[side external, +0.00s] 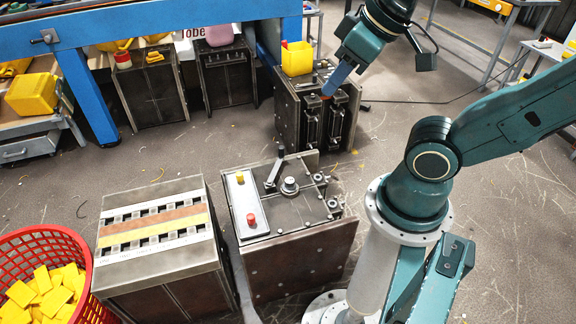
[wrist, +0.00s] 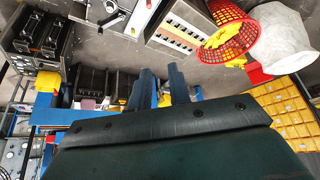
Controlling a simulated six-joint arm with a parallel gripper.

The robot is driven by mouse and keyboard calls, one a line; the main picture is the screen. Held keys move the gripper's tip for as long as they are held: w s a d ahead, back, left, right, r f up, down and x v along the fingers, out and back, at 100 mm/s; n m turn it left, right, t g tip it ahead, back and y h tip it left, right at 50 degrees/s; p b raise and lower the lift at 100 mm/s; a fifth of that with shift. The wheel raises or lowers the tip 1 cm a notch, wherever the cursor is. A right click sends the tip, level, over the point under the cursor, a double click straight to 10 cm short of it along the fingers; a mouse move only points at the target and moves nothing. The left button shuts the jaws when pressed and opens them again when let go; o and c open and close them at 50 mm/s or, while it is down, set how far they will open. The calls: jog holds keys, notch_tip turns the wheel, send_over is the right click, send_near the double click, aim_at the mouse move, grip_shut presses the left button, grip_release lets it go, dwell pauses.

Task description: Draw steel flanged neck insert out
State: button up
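A round steel piece with a flange (side external: 289,186) stands on top of the middle steel cabinet (side external: 300,255), beside a dark lever (side external: 272,175). It looks like the neck insert, but I cannot be sure. My gripper (side external: 328,92) has blue fingers pointing down over the rear steel block (side external: 288,112), well away from the round piece. I cannot tell whether the fingertips touch the block. In the wrist view my gripper (wrist: 160,72) shows two blue fingers with a gap and nothing visible held between them. The lever also shows in the wrist view (wrist: 108,20).
A yellow container (side external: 297,58) stands on the rear block, close to my gripper. A slotted steel cabinet (side external: 165,275) stands left of the middle one, beside a red basket (side external: 85,305) of yellow pieces. A blue frame (side external: 150,22) crosses the back left. Open floor (side external: 190,160) lies between.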

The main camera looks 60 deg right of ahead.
jog(key=o, duration=0.7)
jog(key=shift+w+d, duration=0.1)
jog(key=shift+w, duration=0.3)
jog(key=shift+o, duration=0.4)
jog(key=w+d+m+g, duration=0.1)
jog(key=w+d+m, duration=0.1)
jog(key=w, duration=0.4)
jog(key=shift+f+m, duration=0.4)
jog(key=shift+m, duration=0.5)
jog(key=w+d+f+m, duration=0.3)
jog(key=w, duration=0.3)
jog(key=m+g, duration=0.5)
jog(key=m, duration=1.2)
send_over(289, 180)
notch_tip(289, 180, down, 41)
jog(key=shift+s, duration=0.1)
jog(key=shift+f, duration=0.15)
jog(key=shift+f, duration=6.7)
